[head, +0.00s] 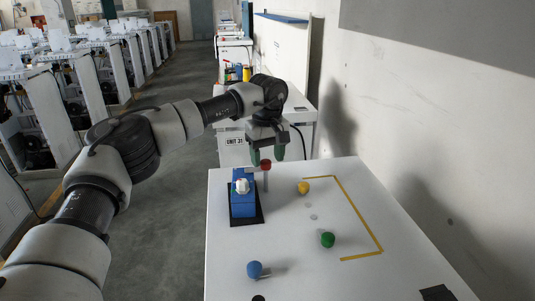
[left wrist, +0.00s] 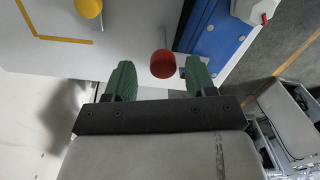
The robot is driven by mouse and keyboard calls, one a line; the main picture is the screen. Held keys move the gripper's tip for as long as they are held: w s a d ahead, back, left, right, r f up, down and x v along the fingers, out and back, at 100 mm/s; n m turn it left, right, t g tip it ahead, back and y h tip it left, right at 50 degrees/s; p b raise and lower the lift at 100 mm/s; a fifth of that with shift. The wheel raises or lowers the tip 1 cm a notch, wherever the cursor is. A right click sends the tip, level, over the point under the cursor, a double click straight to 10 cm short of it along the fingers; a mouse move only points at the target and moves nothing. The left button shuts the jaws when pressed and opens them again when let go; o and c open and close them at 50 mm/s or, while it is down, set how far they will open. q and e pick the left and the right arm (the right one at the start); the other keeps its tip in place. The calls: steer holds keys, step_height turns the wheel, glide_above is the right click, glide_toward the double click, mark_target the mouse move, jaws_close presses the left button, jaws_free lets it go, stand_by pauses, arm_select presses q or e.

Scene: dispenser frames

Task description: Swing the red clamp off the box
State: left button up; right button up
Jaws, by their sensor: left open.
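The blue box (head: 243,205) stands on a black pad near the left edge of the white table, with a white knob (head: 242,186) on top. The red clamp's knob (head: 266,165) sits on a thin grey stem just behind and right of the box. My left gripper (head: 267,155) is open, its green fingertips at the red knob. In the left wrist view the red knob (left wrist: 163,63) shows between the open fingers (left wrist: 160,79), with gaps on both sides, beside the blue box (left wrist: 216,38). Whether the clamp's arm lies over the box is unclear. My right gripper is out of view.
A yellow knob (head: 303,187), a green knob (head: 327,240) and a blue knob (head: 254,269) stand on the table (head: 310,270). Yellow tape (head: 360,215) marks a corner at the right. A wall runs along the right side. The table's middle is mostly clear.

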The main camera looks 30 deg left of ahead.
arm_select(q)
steer(key=shift+f, duration=0.3)
steer(key=shift+s+a+f, duration=0.15)
steer(key=shift+a+f, duration=0.05)
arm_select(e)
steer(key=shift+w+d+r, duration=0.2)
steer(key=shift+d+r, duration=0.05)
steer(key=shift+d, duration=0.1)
arm_select(q)
steer(key=shift+d, duration=0.1)
steer(key=c, duration=0.9)
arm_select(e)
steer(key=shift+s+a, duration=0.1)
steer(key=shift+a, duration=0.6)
